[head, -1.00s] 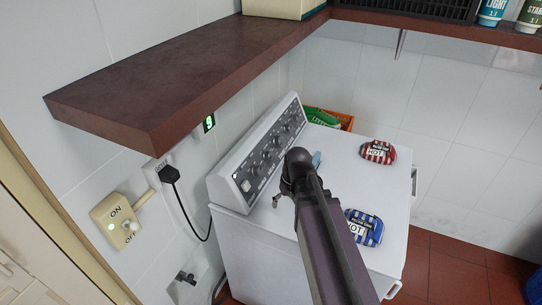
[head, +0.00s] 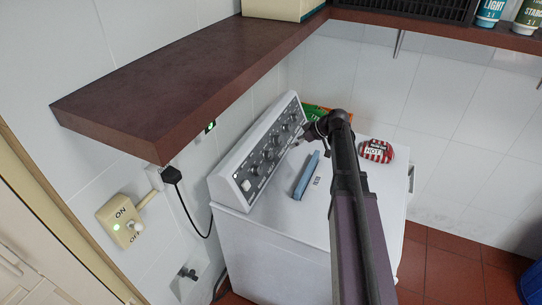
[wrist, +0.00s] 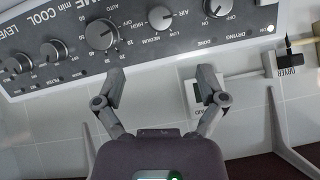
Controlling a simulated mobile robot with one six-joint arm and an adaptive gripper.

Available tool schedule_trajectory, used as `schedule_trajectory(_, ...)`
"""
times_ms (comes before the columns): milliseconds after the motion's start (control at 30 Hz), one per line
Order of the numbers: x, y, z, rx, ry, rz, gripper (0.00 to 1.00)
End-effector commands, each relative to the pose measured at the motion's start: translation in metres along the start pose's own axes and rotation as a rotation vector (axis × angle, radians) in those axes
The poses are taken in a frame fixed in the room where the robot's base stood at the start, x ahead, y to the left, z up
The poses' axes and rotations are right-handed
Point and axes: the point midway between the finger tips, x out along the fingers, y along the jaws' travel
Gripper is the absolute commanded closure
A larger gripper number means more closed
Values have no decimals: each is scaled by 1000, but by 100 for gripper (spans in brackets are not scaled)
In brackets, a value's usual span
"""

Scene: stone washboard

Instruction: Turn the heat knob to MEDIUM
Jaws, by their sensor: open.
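The dryer's grey control panel (head: 262,158) carries a row of knobs. In the wrist view it appears upside down. In the head view my gripper (head: 318,130) is near the panel's far end.
A dark shelf (head: 190,75) overhangs the wall left of the panel. A blue bar (head: 307,175) and a red striped pack (head: 376,150) are on the white dryer top (head: 295,215). A plug (head: 172,175) and an ON/OFF switch (head: 124,221) are on the wall.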

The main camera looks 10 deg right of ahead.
Motion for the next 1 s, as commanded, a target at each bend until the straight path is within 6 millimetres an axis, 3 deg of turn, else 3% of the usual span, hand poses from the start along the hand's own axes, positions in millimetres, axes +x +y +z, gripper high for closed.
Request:
schedule_trajectory(467, 9, -1, 1, 1, -3, -1, 10)
schedule_trajectory(1000, 61, -1, 2, 0, -3, -2, 10)
